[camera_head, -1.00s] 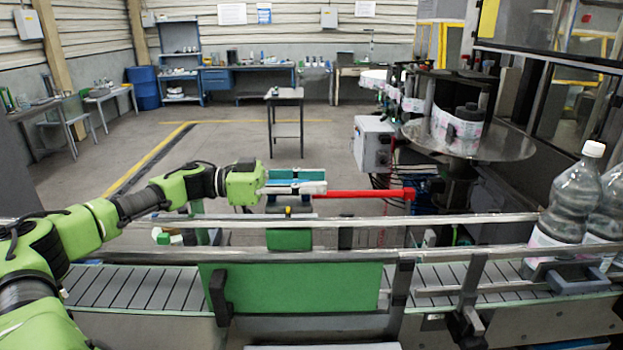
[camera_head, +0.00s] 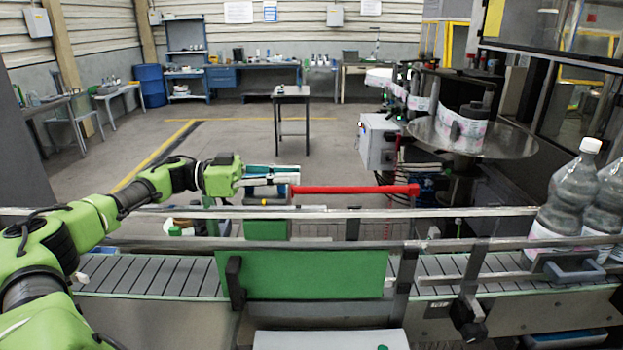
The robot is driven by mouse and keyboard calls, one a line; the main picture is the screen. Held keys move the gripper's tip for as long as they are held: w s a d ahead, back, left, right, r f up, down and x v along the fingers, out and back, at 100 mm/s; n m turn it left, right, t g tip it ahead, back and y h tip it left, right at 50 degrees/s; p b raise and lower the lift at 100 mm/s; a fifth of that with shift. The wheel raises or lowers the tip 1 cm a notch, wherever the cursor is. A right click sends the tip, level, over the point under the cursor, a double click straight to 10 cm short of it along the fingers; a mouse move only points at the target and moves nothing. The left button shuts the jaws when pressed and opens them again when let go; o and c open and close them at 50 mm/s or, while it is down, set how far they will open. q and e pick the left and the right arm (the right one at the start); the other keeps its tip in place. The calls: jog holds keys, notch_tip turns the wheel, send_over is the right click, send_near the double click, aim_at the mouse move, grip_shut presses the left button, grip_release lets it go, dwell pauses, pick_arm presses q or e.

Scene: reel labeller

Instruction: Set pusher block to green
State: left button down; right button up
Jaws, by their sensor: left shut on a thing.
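My left gripper (camera_head: 293,180) reaches in from the left above the far side of the conveyor. It is shut on the top of what looks like the pusher block (camera_head: 265,229), a green block showing between and behind the far rails. A small blue and orange part (camera_head: 268,201) shows just under the fingers. The exact grip is hidden by the fingers. A red bar (camera_head: 355,189) runs level from the fingertips to the right, ending near the grey box. No green stretch on the bar is visible. My right gripper is out of view.
Steel guide rails (camera_head: 400,213) run along the conveyor (camera_head: 150,275). A large green panel (camera_head: 305,274) stands at its near side. Clear bottles (camera_head: 566,205) stand at the right. A grey control box (camera_head: 378,142) and reel disc (camera_head: 475,138) are behind.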

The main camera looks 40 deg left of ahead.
pick_arm(q)
jog(key=b+v, duration=0.1)
jog(key=v, duration=1.1)
jog(key=shift+s+a, duration=0.15)
jog(key=shift+a, duration=0.15)
jog(key=c, duration=2)
grip_release()
jog(key=shift+o, duration=0.2)
jog(key=v, duration=0.7)
jog(key=shift+a, duration=0.15)
